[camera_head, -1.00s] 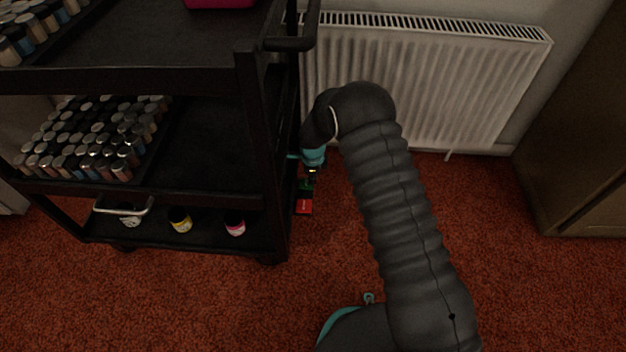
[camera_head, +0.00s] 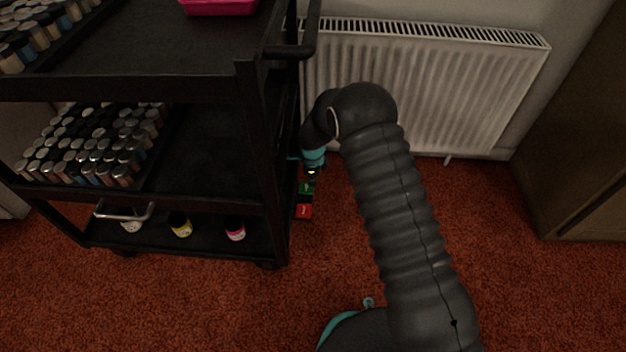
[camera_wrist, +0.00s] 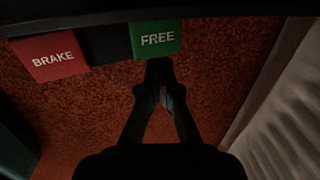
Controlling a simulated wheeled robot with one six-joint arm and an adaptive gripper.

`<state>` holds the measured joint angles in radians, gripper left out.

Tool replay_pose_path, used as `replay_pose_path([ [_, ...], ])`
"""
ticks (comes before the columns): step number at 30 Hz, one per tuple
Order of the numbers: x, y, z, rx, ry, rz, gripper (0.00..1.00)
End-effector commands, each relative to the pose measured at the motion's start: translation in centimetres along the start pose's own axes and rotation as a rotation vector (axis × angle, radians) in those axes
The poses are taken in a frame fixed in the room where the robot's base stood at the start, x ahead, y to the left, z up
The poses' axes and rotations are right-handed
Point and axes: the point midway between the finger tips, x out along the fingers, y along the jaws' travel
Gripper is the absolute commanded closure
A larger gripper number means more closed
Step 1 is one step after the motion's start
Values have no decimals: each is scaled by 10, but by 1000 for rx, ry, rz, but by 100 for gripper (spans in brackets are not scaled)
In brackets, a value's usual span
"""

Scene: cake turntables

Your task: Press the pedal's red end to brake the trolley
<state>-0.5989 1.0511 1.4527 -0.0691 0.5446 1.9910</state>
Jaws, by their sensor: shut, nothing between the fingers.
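The trolley's pedal has a red end marked BRAKE (camera_wrist: 53,56) and a green end marked FREE (camera_wrist: 157,40), with a black middle between them. In the head view the red end (camera_head: 304,211) lies nearer the camera, low at the right side of the black trolley (camera_head: 262,150), and the green end (camera_head: 306,188) is just behind it. My gripper (camera_wrist: 159,66) is shut and empty. In the wrist view its tips overlap the lower edge of the green end, right of the red end; I cannot tell whether they touch. In the head view my gripper (camera_head: 311,174) is small, beside the trolley.
A white radiator (camera_head: 430,90) stands behind my arm, and a wooden cabinet (camera_head: 585,130) is at the right. The trolley's shelves hold many small jars (camera_head: 95,145). Red carpet (camera_head: 510,270) is clear at the front right.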

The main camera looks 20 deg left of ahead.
Motion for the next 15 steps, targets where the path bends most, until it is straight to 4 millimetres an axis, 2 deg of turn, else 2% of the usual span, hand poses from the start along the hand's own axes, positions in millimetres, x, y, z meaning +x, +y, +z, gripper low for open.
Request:
replay_pose_path([
  [5, -11, -4, -1, 2, -1, -2, 100],
  [15, -68, -21, -6, 10, 0, -2, 100],
])
